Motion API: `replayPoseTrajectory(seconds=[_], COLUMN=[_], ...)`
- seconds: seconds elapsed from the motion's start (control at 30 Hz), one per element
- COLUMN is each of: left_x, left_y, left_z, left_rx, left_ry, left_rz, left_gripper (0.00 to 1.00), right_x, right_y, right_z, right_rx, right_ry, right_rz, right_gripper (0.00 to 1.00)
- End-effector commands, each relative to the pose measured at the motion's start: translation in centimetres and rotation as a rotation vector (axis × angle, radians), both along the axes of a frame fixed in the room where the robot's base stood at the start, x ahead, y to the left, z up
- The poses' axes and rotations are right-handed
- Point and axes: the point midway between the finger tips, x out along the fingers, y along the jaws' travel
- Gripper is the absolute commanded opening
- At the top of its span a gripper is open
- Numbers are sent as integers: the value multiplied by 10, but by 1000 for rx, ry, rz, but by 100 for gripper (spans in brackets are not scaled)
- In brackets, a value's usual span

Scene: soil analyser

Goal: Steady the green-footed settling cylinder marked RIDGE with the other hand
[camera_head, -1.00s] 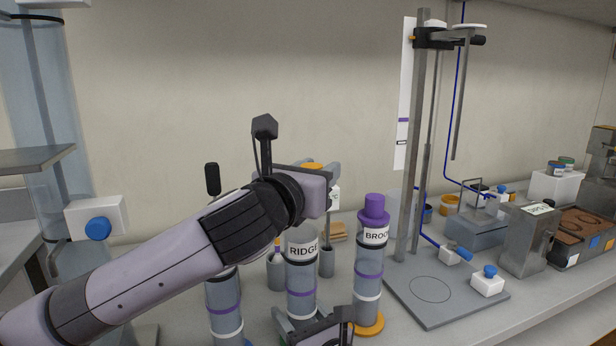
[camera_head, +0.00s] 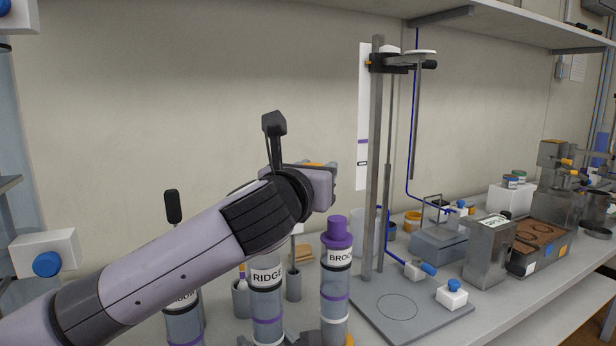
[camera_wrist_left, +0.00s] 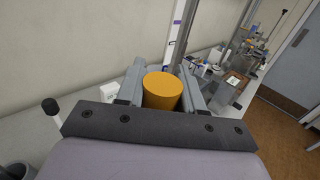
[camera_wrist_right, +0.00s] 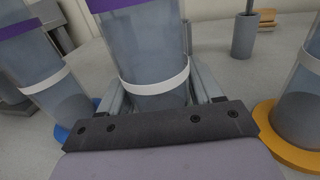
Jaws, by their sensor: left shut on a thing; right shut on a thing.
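The RIDGE cylinder (camera_head: 267,298) stands upright on the bench, clear with a white label and a purple band. My right gripper (camera_head: 272,341) is at the bottom edge of the head view, shut around its lower part. The right wrist view shows the cylinder (camera_wrist_right: 152,55) between the fingers (camera_wrist_right: 158,95); its foot is hidden by the gripper. My left gripper (camera_wrist_left: 160,92) is shut on an orange round piece (camera_wrist_left: 163,90), raised above the cylinders. In the head view my left arm hides most of that piece.
The purple-capped BROOK cylinder (camera_head: 336,280) stands close on the right, on an orange foot (camera_wrist_right: 268,128). Another cylinder (camera_head: 184,322) stands on the left, with a blue foot (camera_wrist_right: 62,132). Behind are a grey cup (camera_head: 293,285) and, to the right, a stand (camera_head: 376,150) on a flat base.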

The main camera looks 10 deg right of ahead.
Motion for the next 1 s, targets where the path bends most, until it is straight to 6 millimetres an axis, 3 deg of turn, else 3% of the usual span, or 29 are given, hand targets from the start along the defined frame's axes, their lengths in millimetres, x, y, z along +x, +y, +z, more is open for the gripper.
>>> replayPoseTrajectory(seconds=[0.03, 0.17, 0.2, 0.27, 0.67, 1.0], left_x=[0, 0, 0, 0, 0, 0], left_y=[0, 0, 0, 0, 0, 0], left_z=[0, -1, -1, -1, 0, 0], left_rx=[0, 0, 0, 0, 0, 0], left_ry=[0, 0, 0, 0, 0, 0], left_rz=[0, 0, 0, 0, 0, 0], left_gripper=[0, 0, 0, 0, 0, 0], right_x=[-1, -1, -1, -1, -3, -42], right_y=[-1, -1, -1, -1, -2, -24], right_z=[-10, -9, -9, -9, -4, -4], right_rx=[-9, -9, -9, -8, -4, -6], right_ry=[18, 18, 18, 16, 6, 6], right_rz=[-3, -3, -2, -2, -1, -1], right_gripper=[28, 28, 74, 94, 94, 94])
